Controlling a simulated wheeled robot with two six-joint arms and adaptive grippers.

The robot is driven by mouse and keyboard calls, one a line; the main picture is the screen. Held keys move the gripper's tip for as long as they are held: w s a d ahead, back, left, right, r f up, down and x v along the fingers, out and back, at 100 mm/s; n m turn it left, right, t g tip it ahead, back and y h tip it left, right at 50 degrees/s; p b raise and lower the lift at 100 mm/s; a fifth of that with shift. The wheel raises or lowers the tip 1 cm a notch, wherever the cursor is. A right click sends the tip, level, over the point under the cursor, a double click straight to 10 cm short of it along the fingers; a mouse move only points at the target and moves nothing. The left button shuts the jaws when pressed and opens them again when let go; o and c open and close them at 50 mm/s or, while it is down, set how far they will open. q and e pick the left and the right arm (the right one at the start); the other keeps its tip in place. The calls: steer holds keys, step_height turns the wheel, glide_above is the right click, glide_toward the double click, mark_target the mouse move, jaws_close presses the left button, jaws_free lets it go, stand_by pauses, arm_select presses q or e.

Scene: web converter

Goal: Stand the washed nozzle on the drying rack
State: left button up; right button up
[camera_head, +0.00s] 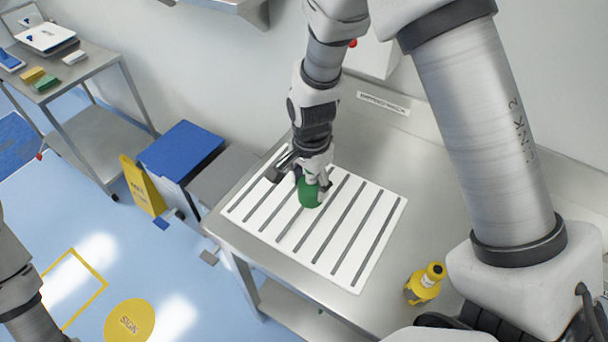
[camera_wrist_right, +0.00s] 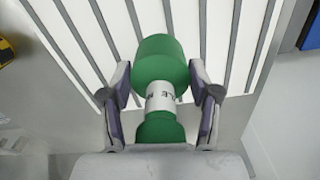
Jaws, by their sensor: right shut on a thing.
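The green nozzle (camera_head: 309,194) has a white labelled band around its middle. My right gripper (camera_head: 311,180) is shut on it. In the right wrist view the nozzle (camera_wrist_right: 160,62) lies between the two fingers (camera_wrist_right: 162,98), which close at the white band. The drying rack (camera_head: 365,250) is a white slatted panel with dark slots on the steel counter. The nozzle is over the rack's upper left part; I cannot tell whether it touches the slats. The rack (camera_wrist_right: 262,18) also shows behind the nozzle in the right wrist view. My left gripper is not in view.
A yellow bottle (camera_head: 425,284) stands on the counter right of the rack. A label (camera_head: 383,103) is on the wall behind. A blue-lidded bin (camera_head: 181,148) and a yellow floor sign (camera_head: 142,187) stand left of the counter. A steel cart (camera_head: 75,75) is at far left.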

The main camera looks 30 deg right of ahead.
mark_target(304, 185)
steer(key=w, duration=0.2)
steer(key=shift+w+f+p, duration=0.1)
steer(key=shift+w+p, duration=0.2)
steer(key=shift+w, duration=0.05)
step_height(304, 185, down, 3)
steer(key=shift+w+f+p, duration=0.1)
steer(key=shift+f+p, duration=0.05)
steer(key=shift+p, duration=0.6)
steer(key=shift+f, duration=0.35)
steer(key=o, duration=1.2)
steer(key=shift+r, duration=0.1)
step_height(304, 185, up, 11)
steer(key=b, duration=0.3)
steer(key=shift+r, duration=0.6)
